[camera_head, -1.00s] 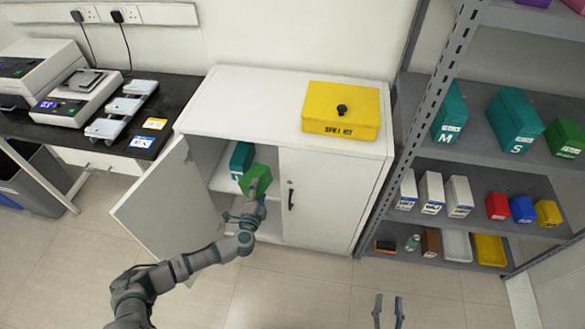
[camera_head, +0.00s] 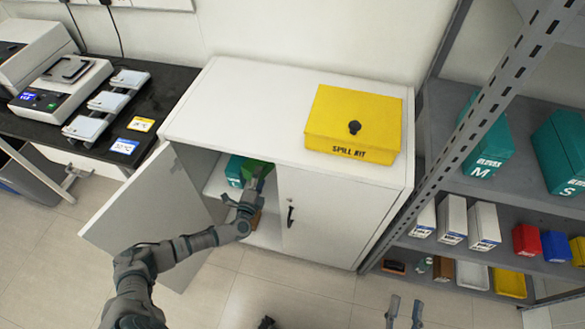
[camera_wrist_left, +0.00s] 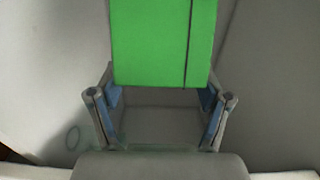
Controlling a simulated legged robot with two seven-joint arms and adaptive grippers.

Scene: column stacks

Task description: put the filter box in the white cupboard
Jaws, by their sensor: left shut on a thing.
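The green box (camera_head: 260,171), which I take as the filter box, is in the grip of my left gripper (camera_head: 257,186). It also fills the upper middle of the left wrist view (camera_wrist_left: 162,42), between the two fingers. The white cupboard (camera_head: 228,108) has its left door (camera_head: 145,202) open and its right door (camera_head: 318,222) closed. My left gripper reaches into the open left side, with the green box at shelf height beside a teal box (camera_head: 235,167). Whether the green box touches the shelf is hidden. My right gripper (camera_head: 404,312) is open and empty at the bottom edge.
A yellow spill kit (camera_head: 352,122) sits on the cupboard top. A grey rack (camera_head: 505,192) with several boxes stands at the right. A black bench (camera_head: 163,98) with instruments is at the left. The open door stands close to my left arm. A brown item shows low in the cupboard.

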